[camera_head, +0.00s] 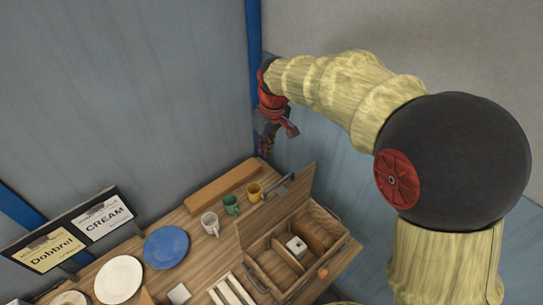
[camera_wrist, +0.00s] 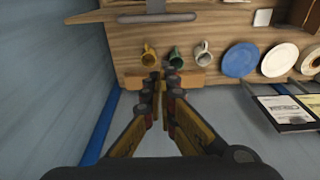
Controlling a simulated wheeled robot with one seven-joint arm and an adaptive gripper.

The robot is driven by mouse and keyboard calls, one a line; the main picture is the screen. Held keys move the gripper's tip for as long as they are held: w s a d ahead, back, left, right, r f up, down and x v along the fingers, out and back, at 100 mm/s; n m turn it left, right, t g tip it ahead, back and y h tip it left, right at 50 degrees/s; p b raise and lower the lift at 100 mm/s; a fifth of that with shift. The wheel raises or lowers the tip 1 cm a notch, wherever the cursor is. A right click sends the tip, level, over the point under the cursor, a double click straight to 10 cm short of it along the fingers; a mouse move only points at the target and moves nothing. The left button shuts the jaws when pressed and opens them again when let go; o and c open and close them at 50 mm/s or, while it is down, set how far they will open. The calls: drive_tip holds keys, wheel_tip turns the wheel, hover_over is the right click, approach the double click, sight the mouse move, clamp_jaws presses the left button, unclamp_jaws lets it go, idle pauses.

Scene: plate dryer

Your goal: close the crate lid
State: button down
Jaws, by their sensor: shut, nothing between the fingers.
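The wooden crate (camera_head: 328,262) stands at the right end of the table in the head view, with dividers inside. Its lid (camera_head: 268,216) is open and stands up along the crate's far left side. A grey handle (camera_head: 285,184) sits on the lid. In the wrist view the lid (camera_wrist: 110,15) shows nearly edge-on at the top, with its handle (camera_wrist: 155,17). My gripper (camera_head: 266,146) is shut and empty, above the table's back edge, behind the lid and apart from it. Its fingers also show in the wrist view (camera_wrist: 160,78).
A yellow mug (camera_head: 254,191), a green mug (camera_head: 231,205) and a white mug (camera_head: 210,223) stand left of the lid. A blue plate (camera_head: 166,247) and white plate (camera_head: 118,279) are farther left. A wooden block (camera_head: 222,186) lies along the back.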

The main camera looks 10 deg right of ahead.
wheel_tip(320, 180, down, 8)
drive_tip(key=s+d+p, duration=0.1)
drive_tip(key=p, duration=0.1)
drive_tip(key=shift+s+d+f, duration=0.15)
drive_tip(key=shift+s+d, duration=0.15)
drive_tip(key=shift+s, duration=0.1)
drive_tip(key=shift+s, duration=0.15)
drive_tip(key=shift+d, duration=0.1)
